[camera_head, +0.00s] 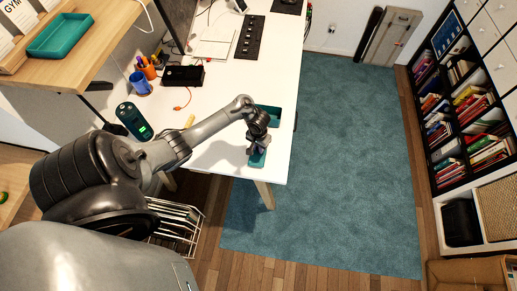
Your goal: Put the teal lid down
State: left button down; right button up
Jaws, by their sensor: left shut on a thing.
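My left gripper (258,145) is over the front right corner of the white desk, pointing down. It is shut on a teal piece, which I take to be the teal lid (257,159). Only a small part of the lid shows below the fingers; the rest is hidden by the gripper. I cannot tell whether the lid touches the desk. Just behind the gripper is a teal open box (275,110) near the desk's right edge, partly covered by my wrist. My right gripper is not in view.
The white desk (222,150) is bare around the gripper. A dark device with a green display (133,121), a blue cup (140,84) and a black power strip (249,38) stand farther off. A teal tray (60,35) sits on the wooden shelf at upper left.

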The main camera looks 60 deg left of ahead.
pick_arm(q)
jog(key=shift+f, duration=0.35)
jog(key=shift+f, duration=0.1)
jog(key=c, duration=1)
grip_release()
jog(key=shift+o, duration=0.2)
